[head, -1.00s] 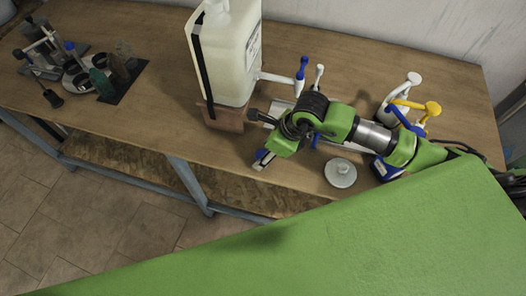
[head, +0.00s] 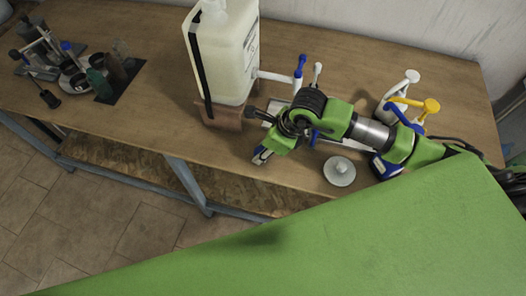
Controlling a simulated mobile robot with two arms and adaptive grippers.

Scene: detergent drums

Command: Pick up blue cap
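My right gripper (head: 261,156) hangs at the front edge of the wooden table, below the large drum, its fingers pointing down and left. The fingers are small and partly hidden by the wrist, so I cannot tell whether they are open or shut. No separate blue cap is clear to me. A small blue part (head: 313,137) shows just behind my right forearm, mostly hidden. The drum's tap has a blue top (head: 301,61). My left gripper is out of view.
A tall cream drum (head: 226,60) stands on a brown block (head: 221,116). A round grey-white lid (head: 339,171) lies below my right arm. White and yellow-topped pumps (head: 431,106) stand right. Tools (head: 45,60) sit far left. The table's middle left is clear.

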